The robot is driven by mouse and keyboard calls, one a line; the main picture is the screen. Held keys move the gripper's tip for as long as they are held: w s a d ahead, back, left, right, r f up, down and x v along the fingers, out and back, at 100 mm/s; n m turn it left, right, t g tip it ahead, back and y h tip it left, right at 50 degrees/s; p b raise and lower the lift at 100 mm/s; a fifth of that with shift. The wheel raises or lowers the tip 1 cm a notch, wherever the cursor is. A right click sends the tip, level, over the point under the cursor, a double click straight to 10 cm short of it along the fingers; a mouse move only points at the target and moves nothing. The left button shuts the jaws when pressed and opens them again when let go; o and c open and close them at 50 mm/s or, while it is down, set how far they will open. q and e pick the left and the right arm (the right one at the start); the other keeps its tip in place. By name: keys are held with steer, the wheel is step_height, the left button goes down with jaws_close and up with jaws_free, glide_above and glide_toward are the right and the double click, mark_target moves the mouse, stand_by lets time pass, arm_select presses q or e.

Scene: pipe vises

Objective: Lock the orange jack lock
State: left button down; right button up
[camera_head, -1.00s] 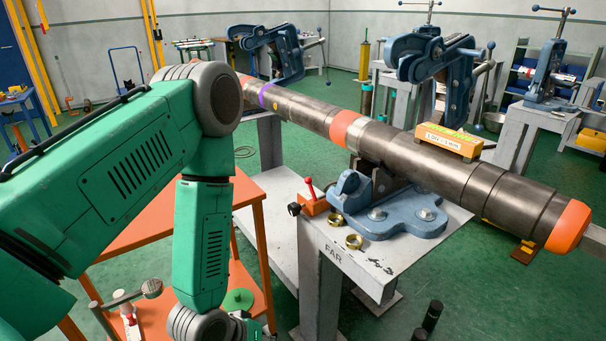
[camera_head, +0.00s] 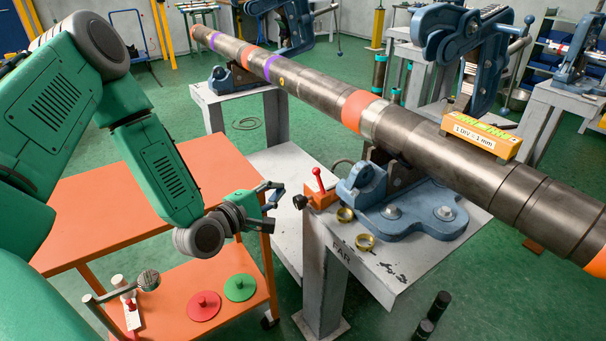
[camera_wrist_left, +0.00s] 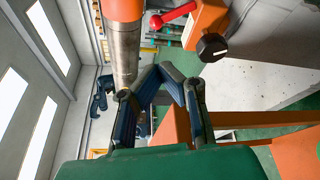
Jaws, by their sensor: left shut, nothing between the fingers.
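The orange jack lock (camera_head: 321,199) is a small orange block with an upright red-knobbed lever (camera_head: 318,178) and a black knob on its left side. It sits on the grey stand marked FAR, beside the blue pipe vise (camera_head: 405,208). My left gripper (camera_head: 278,190) is shut and empty, just left of the lock and apart from it. In the left wrist view, the shut fingertips (camera_wrist_left: 163,73) point upward, with the orange block (camera_wrist_left: 206,20) and red lever (camera_wrist_left: 174,14) above and to the right. My right gripper is not in view.
A long dark pipe (camera_head: 320,95) with coloured bands lies across the vises.

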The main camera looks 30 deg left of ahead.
mark_target(320, 181)
arm_select(q)
steer(key=w+f+b, duration=0.1)
steer(key=w, duration=0.9)
steer(key=shift+d+f, duration=0.15)
steer(key=shift+d, duration=0.1)
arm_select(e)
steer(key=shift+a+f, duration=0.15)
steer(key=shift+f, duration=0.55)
arm_select(q)
steer(key=shift+d, duration=0.2)
